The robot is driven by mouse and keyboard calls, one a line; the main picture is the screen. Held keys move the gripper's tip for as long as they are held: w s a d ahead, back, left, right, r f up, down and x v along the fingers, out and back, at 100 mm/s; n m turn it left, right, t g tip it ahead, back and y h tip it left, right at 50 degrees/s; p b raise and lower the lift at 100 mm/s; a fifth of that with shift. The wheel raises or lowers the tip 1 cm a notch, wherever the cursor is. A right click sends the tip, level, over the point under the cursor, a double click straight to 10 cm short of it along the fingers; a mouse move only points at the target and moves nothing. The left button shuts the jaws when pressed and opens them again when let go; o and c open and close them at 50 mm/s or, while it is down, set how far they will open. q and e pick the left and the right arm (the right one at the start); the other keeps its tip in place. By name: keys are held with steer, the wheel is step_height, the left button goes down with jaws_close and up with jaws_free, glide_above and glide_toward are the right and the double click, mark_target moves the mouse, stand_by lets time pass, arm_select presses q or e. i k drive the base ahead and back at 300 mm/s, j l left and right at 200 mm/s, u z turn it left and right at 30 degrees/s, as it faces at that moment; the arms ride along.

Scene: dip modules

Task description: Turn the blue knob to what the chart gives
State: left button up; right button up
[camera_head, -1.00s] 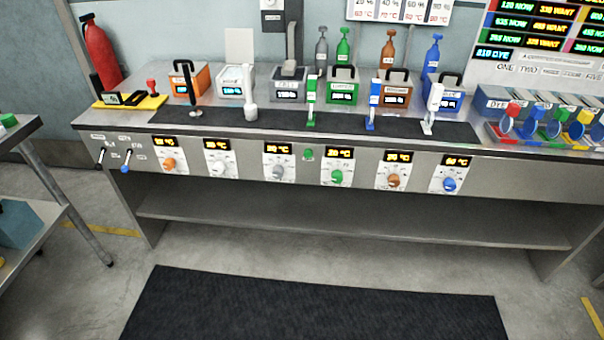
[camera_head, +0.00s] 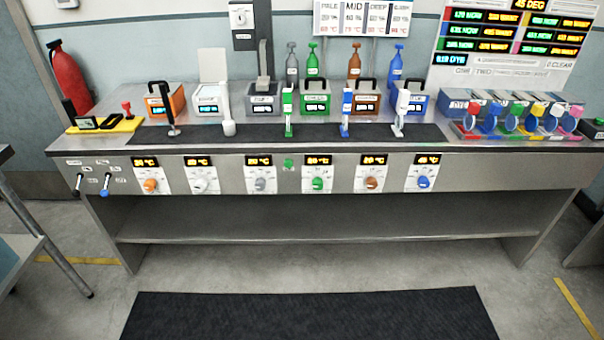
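The blue knob (camera_head: 423,182) sits on a white plate at the right end of the row of dials on the bench front. A lit yellow readout (camera_head: 427,160) is right above it; its digits look like the forties but are blurred. The chart (camera_head: 362,17) hangs on the back wall, with columns headed PALE, MID, DEEP and one more, cut at the top. Its lower lines are red and too small to read surely. Neither of my grippers is in view, and nothing touches the knob.
Other knobs in orange (camera_head: 150,185), green (camera_head: 318,184) and brown (camera_head: 371,183) share the panel. A lit board (camera_head: 510,40) at upper right shows "45 DEG". A dark floor mat (camera_head: 310,315) lies before the bench; the floor between is clear.

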mark_target(424, 182)
steer(key=i+l+z, duration=0.35)
steer(key=i, duration=0.4)
steer(key=i+l+z, duration=0.15)
steer(key=i, duration=0.25)
